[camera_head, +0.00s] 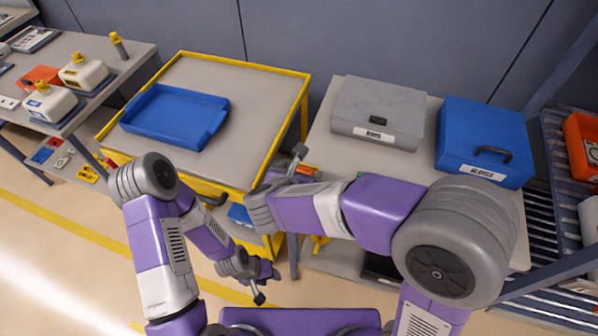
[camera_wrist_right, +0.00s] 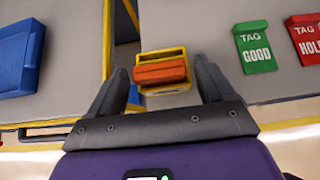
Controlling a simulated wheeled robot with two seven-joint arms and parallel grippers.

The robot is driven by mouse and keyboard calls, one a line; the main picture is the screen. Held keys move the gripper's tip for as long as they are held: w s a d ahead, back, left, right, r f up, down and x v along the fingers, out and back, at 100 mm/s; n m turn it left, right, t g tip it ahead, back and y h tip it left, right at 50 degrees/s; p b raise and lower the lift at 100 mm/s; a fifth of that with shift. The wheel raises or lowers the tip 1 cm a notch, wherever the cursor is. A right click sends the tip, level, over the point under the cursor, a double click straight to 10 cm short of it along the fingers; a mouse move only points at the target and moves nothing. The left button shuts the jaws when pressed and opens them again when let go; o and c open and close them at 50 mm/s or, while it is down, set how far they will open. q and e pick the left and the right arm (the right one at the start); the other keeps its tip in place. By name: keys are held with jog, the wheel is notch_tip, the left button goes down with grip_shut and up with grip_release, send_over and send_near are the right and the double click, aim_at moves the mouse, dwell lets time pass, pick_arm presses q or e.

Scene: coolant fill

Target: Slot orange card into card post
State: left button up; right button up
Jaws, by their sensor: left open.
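In the right wrist view, an orange card-like piece (camera_wrist_right: 160,73) sits in a small yellow-rimmed holder (camera_wrist_right: 163,54) at the edge of the grey table. Whether this holder is the card post, I cannot tell. My right gripper (camera_wrist_right: 160,80) is open, with one finger on each side of the orange piece and a gap at both sides. In the head view my right gripper (camera_head: 296,166) is over the table's left edge, and the orange piece is mostly hidden by it. My left gripper (camera_head: 266,284) is open and empty, low over the floor.
Green GOOD (camera_wrist_right: 256,47) and red HOLD (camera_wrist_right: 305,42) tags lie right of the holder. A yellow-rimmed cart (camera_head: 265,88) carries a blue tray (camera_head: 172,131). A grey case (camera_head: 378,105) and a blue case (camera_head: 484,130) stand on the right table.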

jog(key=shift+o, duration=0.2)
jog(key=shift+s+r, duration=0.1)
jog(key=p+v, duration=0.1)
jog(key=v, duration=0.6)
jog(key=shift+s+p, duration=0.15)
jog(key=shift+p, duration=0.2)
